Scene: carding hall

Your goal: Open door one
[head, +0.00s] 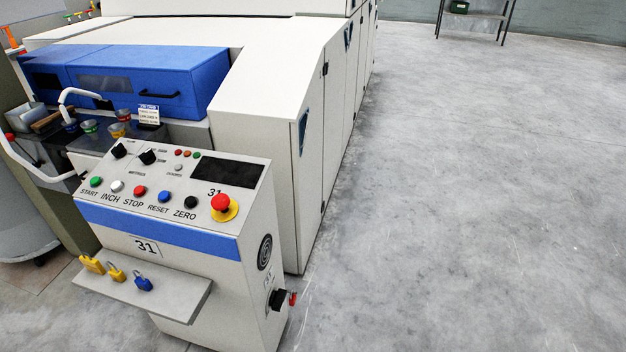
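The white carding machine (268,75) stands behind the control cabinet, with a row of tall side panels facing right. The nearest side panel (312,195) is flush and looks shut, with a blue marking (303,130) near its upper front edge. Small dark fittings sit on a seam of this side. I cannot read a number on any panel, so I cannot tell which is door one. A blue cover (130,72) with a dark handle is closed at the machine's front. Neither of my grippers is in view.
The control cabinet (175,225), marked 31, stands in front, with buttons, a red emergency stop (221,203) and a shelf (140,288) holding padlocks. A dark rotary switch (277,299) juts from its right side. The concrete floor (470,190) to the right is clear.

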